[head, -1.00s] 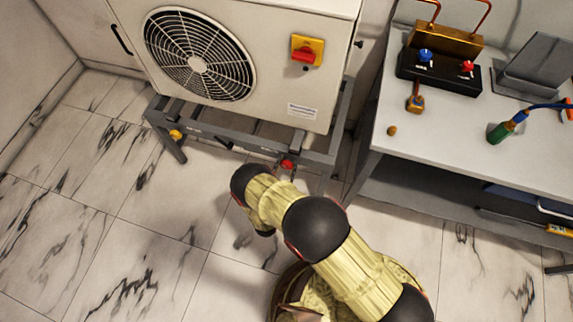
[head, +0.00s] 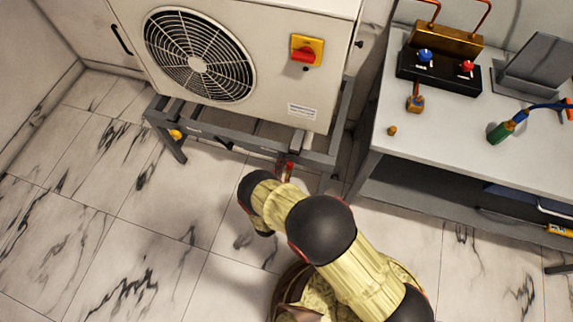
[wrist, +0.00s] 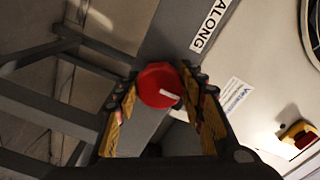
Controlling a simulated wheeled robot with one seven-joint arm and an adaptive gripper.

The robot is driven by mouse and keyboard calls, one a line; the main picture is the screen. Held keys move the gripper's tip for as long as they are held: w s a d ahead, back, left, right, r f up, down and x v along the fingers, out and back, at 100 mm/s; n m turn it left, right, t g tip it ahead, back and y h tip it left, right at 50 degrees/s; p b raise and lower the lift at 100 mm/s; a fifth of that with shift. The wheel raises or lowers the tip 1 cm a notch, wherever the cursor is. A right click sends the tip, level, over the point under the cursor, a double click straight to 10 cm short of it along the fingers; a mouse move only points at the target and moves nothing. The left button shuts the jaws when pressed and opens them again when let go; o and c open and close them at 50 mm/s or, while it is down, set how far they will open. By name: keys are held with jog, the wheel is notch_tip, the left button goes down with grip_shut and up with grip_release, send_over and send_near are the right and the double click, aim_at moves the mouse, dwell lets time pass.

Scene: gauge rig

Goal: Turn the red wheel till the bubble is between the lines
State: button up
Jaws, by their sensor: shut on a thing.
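The red wheel (wrist: 158,84) is round, with a white mark pointing to its lower right edge in the wrist view. It sits on the grey stand's rail. My gripper (wrist: 161,90) is shut on it, one finger on each side. In the head view the red wheel (head: 290,165) shows small and partly covered at the stand's front right corner, just beyond my arm. I cannot make out the bubble or its lines in either view.
The grey stand (head: 222,131) carries a white fan unit (head: 272,95) with a red and yellow switch (head: 307,50). A yellow wheel (head: 175,134) is at the stand's left. An "ALONG" label (wrist: 210,25) is near the red wheel. A workbench (head: 440,133) stands at right.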

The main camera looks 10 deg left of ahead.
jog(key=shift+m, duration=1)
jog(key=o, duration=1.2)
jog(key=s, duration=1.2)
jog(key=shift+a, duration=0.45)
